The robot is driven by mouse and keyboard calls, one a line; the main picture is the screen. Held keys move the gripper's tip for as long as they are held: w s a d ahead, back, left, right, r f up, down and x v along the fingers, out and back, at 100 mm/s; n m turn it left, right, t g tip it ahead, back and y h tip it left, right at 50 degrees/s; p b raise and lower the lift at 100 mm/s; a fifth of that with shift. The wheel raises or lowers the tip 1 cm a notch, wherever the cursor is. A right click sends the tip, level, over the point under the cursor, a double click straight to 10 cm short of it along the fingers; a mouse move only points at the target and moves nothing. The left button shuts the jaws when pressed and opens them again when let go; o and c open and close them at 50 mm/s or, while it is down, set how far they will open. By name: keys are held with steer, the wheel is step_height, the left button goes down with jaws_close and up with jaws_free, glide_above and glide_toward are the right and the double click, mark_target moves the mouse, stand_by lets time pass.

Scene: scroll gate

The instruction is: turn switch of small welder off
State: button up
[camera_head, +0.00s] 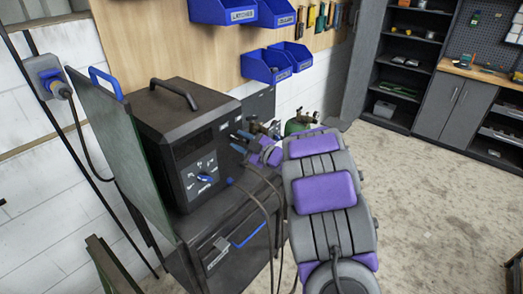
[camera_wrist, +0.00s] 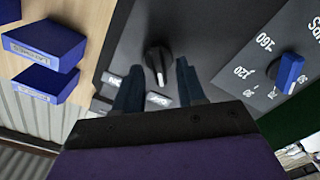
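The small welder (camera_head: 185,130) is a dark box with a top handle, standing on a dark cart. Its black switch knob (camera_wrist: 158,58) shows in the wrist view, with a white mark at its lower end. Two white labels sit below the knob, partly covered by my fingers. My gripper (camera_wrist: 158,88) is open, with one finger on each side below the knob. I cannot tell whether either finger touches it. In the head view my gripper (camera_head: 240,142) reaches the right side of the welder's front, and the switch itself is hidden there.
A blue amperage dial (camera_wrist: 290,70) with numbers is on the same panel. A green panel (camera_head: 120,150) stands left of the welder. Cables hang in front of the cart (camera_head: 215,250). Blue bins (camera_head: 268,66) hang on the wall behind. The floor at right is clear.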

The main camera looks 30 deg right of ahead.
steer(key=p+v, duration=0.2)
steer(key=v, duration=1.4)
steer(key=shift+d, duration=0.15)
